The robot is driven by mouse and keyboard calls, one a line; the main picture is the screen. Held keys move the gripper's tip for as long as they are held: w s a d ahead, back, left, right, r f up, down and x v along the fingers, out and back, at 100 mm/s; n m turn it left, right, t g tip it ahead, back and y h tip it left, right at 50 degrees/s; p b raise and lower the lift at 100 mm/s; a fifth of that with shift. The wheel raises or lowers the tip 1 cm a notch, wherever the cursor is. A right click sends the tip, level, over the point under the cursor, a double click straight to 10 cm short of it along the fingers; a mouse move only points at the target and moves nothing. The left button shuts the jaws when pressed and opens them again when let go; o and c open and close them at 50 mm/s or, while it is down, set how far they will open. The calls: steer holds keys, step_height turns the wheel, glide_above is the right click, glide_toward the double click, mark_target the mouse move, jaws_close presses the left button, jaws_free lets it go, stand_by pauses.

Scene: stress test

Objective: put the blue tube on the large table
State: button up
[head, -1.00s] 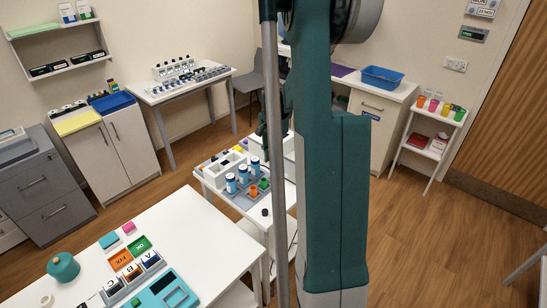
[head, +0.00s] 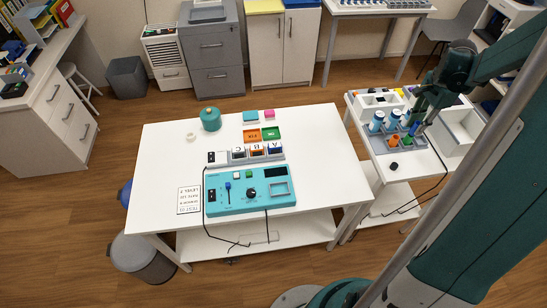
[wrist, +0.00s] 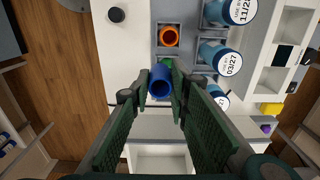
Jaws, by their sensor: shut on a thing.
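My gripper (wrist: 160,90) is shut on the blue tube (wrist: 160,81), an open-topped tube seen nearly end-on in the wrist view. In the head view my gripper (head: 417,112) is over the small table (head: 412,172) at the right, by a grey rack; the tube is small and dark there. I cannot tell whether its lower end is clear of the rack. The large white table (head: 325,185) stands in the middle of the head view, left of the small table, with a narrow gap between them.
The rack area holds blue jars (wrist: 230,63), an orange cup (wrist: 169,36) and a partly hidden green one. A black knob-like piece (wrist: 116,14) is nearby. The large table bears a teal console (head: 250,190), lettered blocks, trays and a teal pot (head: 210,119); its left and right parts have bare room.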

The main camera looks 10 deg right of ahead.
steer(key=s+a+f+b, duration=0.2)
steer(key=s+a, duration=0.3)
steer(key=a, duration=0.6)
steer(key=s+a+f+b, duration=0.3)
steer(key=s+a+f, duration=0.2)
steer(key=a, duration=0.6)
steer(key=shift+s+b, duration=0.3)
steer(key=shift+s, duration=0.25)
steer(key=shift+f+b, duration=0.7)
steer(key=shift+f, duration=2.2)
steer(key=shift+f+b, duration=0.5)
steer(key=shift+f, duration=1.6)
steer(key=shift+f, duration=0.2)
